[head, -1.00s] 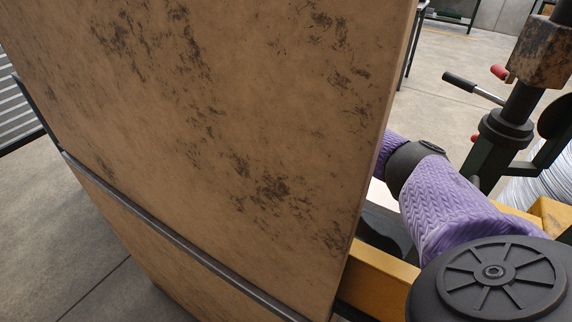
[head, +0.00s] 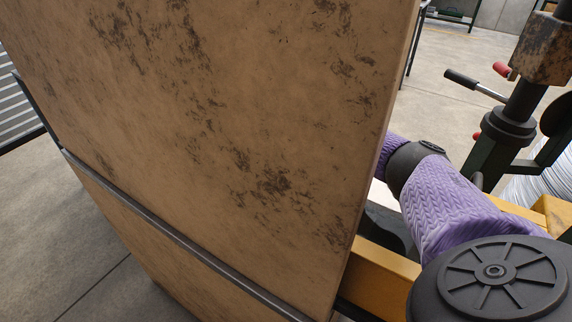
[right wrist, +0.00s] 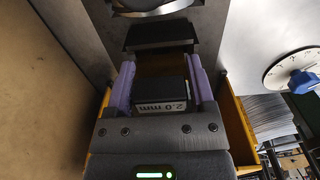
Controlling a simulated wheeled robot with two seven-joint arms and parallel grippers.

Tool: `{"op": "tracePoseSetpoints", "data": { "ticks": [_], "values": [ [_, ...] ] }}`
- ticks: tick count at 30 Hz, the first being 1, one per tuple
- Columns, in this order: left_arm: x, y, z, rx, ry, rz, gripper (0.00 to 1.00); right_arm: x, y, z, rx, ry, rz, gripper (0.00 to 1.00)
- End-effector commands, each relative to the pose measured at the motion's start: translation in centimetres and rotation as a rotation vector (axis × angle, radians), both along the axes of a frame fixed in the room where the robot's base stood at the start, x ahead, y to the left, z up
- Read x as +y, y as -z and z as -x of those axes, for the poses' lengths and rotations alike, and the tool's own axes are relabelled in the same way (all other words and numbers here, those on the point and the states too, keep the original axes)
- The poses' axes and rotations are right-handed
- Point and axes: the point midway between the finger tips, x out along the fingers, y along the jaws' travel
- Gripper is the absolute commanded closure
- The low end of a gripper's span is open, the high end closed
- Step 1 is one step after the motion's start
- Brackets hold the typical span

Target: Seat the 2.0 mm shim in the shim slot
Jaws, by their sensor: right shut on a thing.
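The 2.0 mm shim shows in the right wrist view as a black block with a white "2.0 mm" label (right wrist: 161,106). My right gripper (right wrist: 160,75) is shut on it, with one purple finger on each side. Ahead of the fingertips is a grey metal face (right wrist: 205,30) with a dark, wide ledge or opening (right wrist: 160,36); I cannot tell for sure that this is the shim slot. The shim is apart from it. In the head view a large tan panel hides the right gripper and the shim. My left gripper is in neither view.
The scuffed tan panel (head: 230,140) fills much of the head view and stands at the left in the wrist view. A yellow frame or bin (right wrist: 236,125) lies under the gripper. A white dial with a blue knob (right wrist: 285,68) is at the right.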

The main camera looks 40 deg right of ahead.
Motion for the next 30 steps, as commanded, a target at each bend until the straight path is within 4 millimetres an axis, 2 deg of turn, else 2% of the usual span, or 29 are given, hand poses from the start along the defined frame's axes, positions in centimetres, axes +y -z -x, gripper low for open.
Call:
{"op": "tracePoseSetpoints", "data": {
  "ticks": [28,29,30],
  "values": [
    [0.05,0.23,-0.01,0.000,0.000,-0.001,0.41,-0.02,0.71,-0.01,0.000,0.000,0.000,0.88],
    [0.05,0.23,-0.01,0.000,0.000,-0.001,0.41,-0.02,0.71,-0.01,0.000,0.000,0.000,0.26],
    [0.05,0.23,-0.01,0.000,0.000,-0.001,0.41,-0.02,0.71,-0.01,0.000,0.000,0.000,0.18]
  ]
}}
